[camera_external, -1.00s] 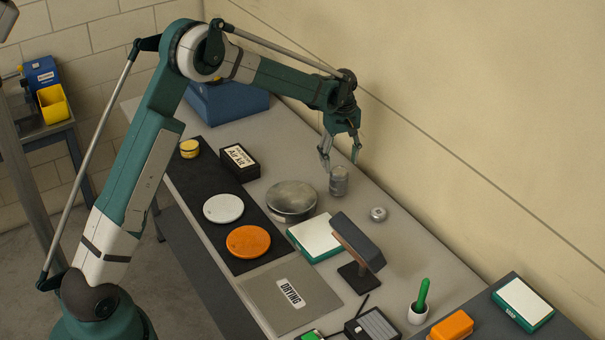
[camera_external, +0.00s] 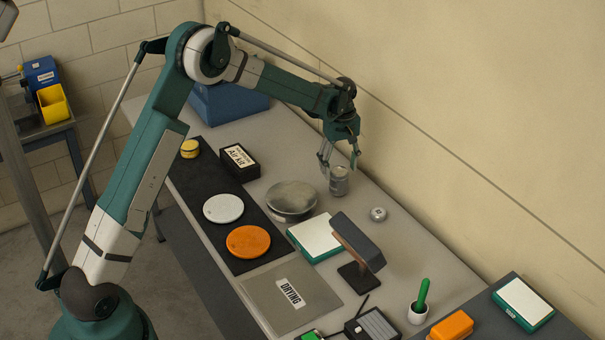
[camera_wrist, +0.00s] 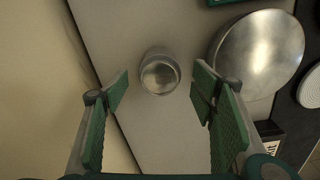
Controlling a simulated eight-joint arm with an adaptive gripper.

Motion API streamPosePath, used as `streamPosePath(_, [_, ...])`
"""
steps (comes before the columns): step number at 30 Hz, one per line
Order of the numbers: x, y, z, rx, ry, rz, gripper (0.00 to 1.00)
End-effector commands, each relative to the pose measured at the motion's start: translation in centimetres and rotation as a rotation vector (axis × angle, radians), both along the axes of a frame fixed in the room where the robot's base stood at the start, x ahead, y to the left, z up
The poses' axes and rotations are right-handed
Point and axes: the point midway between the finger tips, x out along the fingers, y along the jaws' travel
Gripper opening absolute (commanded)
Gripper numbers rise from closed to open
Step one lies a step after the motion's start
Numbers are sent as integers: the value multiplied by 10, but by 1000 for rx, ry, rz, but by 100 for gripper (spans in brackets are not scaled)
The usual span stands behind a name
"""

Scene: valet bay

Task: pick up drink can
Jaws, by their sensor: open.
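The drink can (camera_external: 339,182) is a small grey metal cylinder standing upright on the grey bench near the wall. In the wrist view the can (camera_wrist: 159,72) is seen from above, ahead of the fingertips and roughly midway across the gap between them. My gripper (camera_external: 340,160) is open just above the can, its fingers pointing down. In the wrist view my gripper (camera_wrist: 162,92) shows two green-padded fingers spread apart with nothing between the pads. I cannot tell whether a fingertip touches the can.
A round metal dish (camera_external: 291,198) stands left of the can, and a small metal disc (camera_external: 378,214) lies to its right. A dark stand (camera_external: 358,245) and a white-topped green box (camera_external: 315,237) are nearer the camera. The wall (camera_external: 430,140) runs close behind the can.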

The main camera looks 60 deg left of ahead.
Motion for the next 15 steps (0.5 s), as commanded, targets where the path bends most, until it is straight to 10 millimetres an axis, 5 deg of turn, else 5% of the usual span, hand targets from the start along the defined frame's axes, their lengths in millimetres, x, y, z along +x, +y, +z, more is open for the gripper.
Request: streamPosePath(15, [1,0,-21,0,0,0,57])
